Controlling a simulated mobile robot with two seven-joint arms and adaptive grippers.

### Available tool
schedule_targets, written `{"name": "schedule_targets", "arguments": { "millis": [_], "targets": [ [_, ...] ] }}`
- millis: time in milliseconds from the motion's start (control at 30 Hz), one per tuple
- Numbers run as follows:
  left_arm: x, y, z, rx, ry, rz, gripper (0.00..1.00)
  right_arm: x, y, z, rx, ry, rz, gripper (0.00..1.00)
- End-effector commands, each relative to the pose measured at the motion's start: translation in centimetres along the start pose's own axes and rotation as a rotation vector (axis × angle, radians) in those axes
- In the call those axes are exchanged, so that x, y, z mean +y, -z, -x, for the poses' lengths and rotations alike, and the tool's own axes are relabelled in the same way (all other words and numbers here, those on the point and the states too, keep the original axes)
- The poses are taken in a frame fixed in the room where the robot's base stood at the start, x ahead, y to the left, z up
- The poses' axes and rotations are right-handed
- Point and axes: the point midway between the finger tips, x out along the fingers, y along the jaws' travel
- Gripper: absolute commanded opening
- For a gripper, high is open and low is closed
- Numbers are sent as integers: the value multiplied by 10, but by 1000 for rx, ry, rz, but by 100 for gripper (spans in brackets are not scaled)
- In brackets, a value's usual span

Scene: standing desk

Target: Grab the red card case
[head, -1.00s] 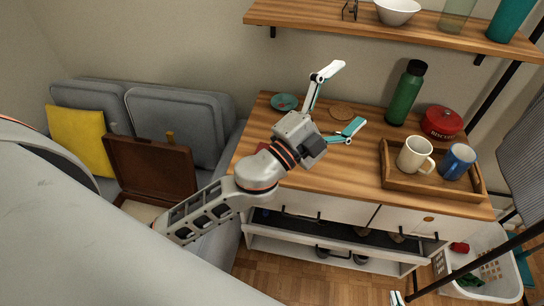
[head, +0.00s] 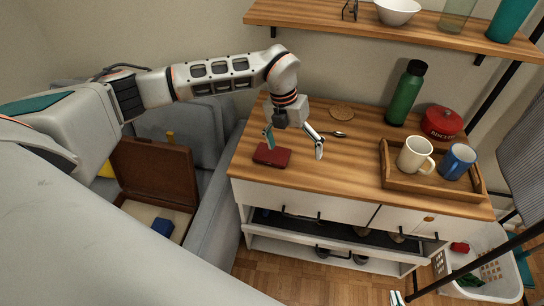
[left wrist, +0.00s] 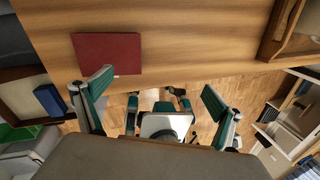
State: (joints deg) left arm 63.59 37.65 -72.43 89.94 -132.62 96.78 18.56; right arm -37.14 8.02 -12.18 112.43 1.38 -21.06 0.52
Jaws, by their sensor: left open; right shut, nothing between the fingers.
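The red card case (head: 271,155) lies flat on the wooden top near its front left edge. In the left wrist view it shows as a dark red rectangle (left wrist: 107,53) up and left of the fingers. My left gripper (head: 294,145) is open and empty, pointing down over the desk. Its left finger is close to the case's back edge and its right finger is off to the right, so the case is not centred between them. My right gripper (head: 398,298) shows only as a small tip at the bottom edge of the head view, low and away from the desk.
A spoon (head: 333,133) and a round coaster (head: 342,111) lie behind the left gripper. A tray (head: 400,184) with two mugs, a green bottle (head: 405,95) and a red tin (head: 443,122) stand right. A shelf (head: 330,22) hangs above. An open brown box (head: 153,172) holds a blue item (head: 162,226).

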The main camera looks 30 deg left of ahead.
Motion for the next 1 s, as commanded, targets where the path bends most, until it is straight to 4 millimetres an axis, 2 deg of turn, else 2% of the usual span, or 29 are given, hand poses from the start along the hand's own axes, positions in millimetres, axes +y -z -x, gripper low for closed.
{"name": "schedule_targets", "arguments": {
  "millis": [33, 100, 233, 567, 833, 1000],
  "targets": [
    [25, -8, 11, -4, -72, 46, 94, 0, 0, 0, -1, 0, 0, 0],
    [49, -12, 22, -3, -145, 99, 94, 0, 0, 0, -1, 0, 0, 0],
    [72, -16, 32, -4, -211, 154, 94, 0, 0, 0, -1, 0, 0, 0],
    [80, -14, 2, 0, -218, 161, 94, 0, 0, 0, -1, 0, 0, 0],
    [86, -14, -34, 1, -216, 160, 94, 0, 3, 2, 0, 0, 0, 0],
    [88, -15, -43, -2, -216, 159, 94, 0, 3, 2, -1, 0, 0, 0]
  ]
}}
